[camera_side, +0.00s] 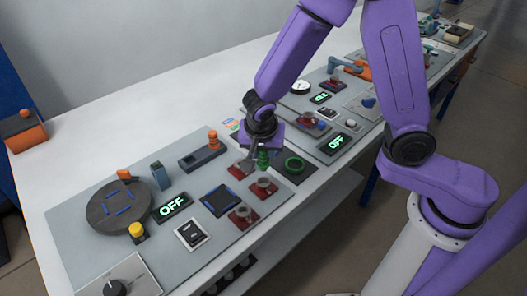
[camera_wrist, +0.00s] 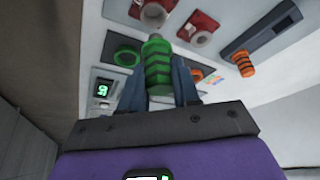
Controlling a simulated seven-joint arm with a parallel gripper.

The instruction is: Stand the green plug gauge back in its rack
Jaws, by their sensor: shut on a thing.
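My gripper (camera_side: 262,150) is shut on the green plug gauge (camera_side: 263,160), above the grey panel. In the wrist view the ribbed green gauge (camera_wrist: 158,68) stands out between the two fingers, with a paler tip at its far end. A long dark grey block (camera_side: 202,156), which looks like the rack, lies to the left of my gripper in the side view. An orange plug gauge (camera_side: 213,139) with dark bands stands at one end of it. The block also shows at upper right in the wrist view (camera_wrist: 265,28). The gauge is apart from this block.
A green ring (camera_side: 294,165) lies on a dark plate right of my gripper. Red-based fixtures (camera_side: 264,187) stand just in front. A round dark turntable (camera_side: 119,206), a blue-grey upright block (camera_side: 160,176) and lit displays (camera_side: 172,207) are farther left.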

